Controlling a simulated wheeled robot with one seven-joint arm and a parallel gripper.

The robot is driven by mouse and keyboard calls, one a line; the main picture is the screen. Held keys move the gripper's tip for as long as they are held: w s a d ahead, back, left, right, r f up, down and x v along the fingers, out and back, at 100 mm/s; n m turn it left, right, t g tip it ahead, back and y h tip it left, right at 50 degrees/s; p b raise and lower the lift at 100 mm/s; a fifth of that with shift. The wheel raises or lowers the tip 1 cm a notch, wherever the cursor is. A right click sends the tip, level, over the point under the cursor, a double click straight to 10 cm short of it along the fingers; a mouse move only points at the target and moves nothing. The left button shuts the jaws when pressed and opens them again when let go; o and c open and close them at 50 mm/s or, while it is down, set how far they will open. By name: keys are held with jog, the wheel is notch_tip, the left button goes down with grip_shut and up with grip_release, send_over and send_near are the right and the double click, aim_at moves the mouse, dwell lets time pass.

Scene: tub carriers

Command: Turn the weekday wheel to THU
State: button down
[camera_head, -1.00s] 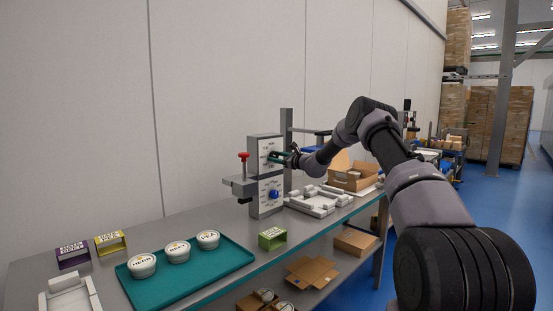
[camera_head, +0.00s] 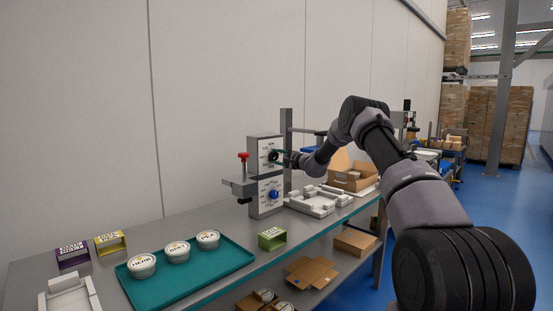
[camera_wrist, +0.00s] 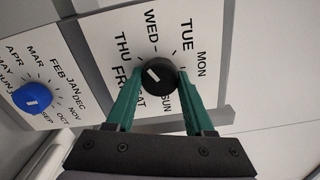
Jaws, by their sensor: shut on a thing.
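The weekday wheel (camera_wrist: 160,77) is a black knob on a white dial plate (camera_wrist: 101,21) ringed with day names. In the wrist view its white mark points up and left, towards THU (camera_wrist: 122,48); exact alignment is hard to tell. My gripper (camera_wrist: 160,74) has its green fingers on either side of the knob and is shut on it. In the head view the wheel (camera_head: 273,156) sits on the upper plate of the grey stamping device (camera_head: 251,162), with my gripper (camera_head: 283,156) at it.
A blue month knob (camera_wrist: 32,97) sits on another plate beside it; it also shows below in the head view (camera_head: 273,195). A red-topped lever (camera_head: 243,157) stands left of the plates. A teal tray (camera_head: 220,265) with tubs, a green holder (camera_head: 272,239) and a white fixture (camera_head: 318,202) are on the bench.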

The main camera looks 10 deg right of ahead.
jog(key=shift+f+n, duration=0.1)
jog(key=shift+n, duration=1.2)
jog(key=shift+c, duration=1.4)
grip_release()
jog(key=v, duration=1.1)
